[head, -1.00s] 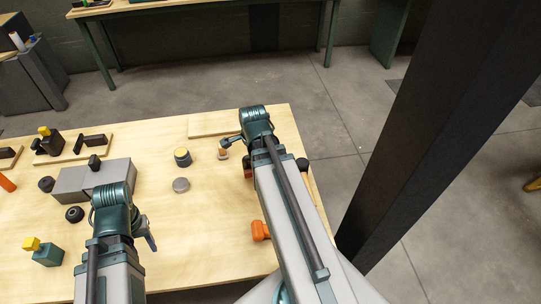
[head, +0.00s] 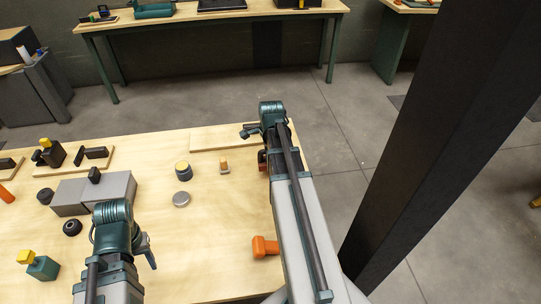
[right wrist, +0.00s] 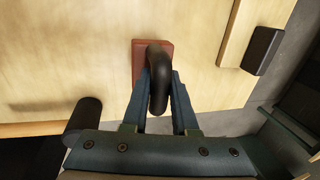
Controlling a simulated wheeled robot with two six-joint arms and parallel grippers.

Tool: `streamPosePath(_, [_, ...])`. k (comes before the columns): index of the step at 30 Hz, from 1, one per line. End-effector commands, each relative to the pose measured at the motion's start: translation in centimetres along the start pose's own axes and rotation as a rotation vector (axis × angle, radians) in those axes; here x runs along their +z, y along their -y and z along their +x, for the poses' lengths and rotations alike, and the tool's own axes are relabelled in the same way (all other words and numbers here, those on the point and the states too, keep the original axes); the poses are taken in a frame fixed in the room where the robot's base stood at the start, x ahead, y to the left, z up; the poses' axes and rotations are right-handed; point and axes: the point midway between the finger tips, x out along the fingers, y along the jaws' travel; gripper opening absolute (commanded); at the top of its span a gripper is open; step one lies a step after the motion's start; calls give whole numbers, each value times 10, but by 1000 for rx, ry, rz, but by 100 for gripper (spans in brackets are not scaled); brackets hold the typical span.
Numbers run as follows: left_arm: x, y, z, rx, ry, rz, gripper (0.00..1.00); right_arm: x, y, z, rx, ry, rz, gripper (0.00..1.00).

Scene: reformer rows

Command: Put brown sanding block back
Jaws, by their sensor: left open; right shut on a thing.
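The brown sanding block (right wrist: 139,52) has a reddish-brown base and a curved black handle. My right gripper (right wrist: 160,84) is shut on it by the handle, seen in the right wrist view. In the head view a small reddish part of the block (head: 262,166) shows beside my right arm near the table's right edge; the arm hides the rest. I cannot tell whether its base touches the table. My left gripper (head: 147,250) is open and empty over the table at the lower left.
A pale board (head: 222,140) lies at the table's far right. A yellow-topped dark jar (head: 183,171), a grey disc (head: 181,199), a small wooden-topped piece (head: 224,165) and an orange object (head: 264,246) stand left of my right arm. A grey block (head: 118,186) is further left. A dark pillar (head: 440,130) rises at right.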

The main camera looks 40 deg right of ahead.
Motion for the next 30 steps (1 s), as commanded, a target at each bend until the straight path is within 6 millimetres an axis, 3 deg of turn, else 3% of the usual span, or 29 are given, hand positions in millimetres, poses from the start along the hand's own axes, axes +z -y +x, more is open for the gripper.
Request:
streamPosePath(8, [0, 0, 1, 0, 0, 0, 50, -3, 6, 2, 0, 0, 0, 0])
streamPosePath(15, [0, -1, 8, 0, 0, 0, 50, -17, 29, 15, 0, 0, 1, 0])
streamPosePath(21, [-2, -4, 39, 0, 0, 0, 50, -16, 17, 44, 0, 0, -1, 0])
streamPosePath(30, [-2, -4, 38, 0, 0, 0, 50, -15, 18, 43, 0, 0, -1, 0])
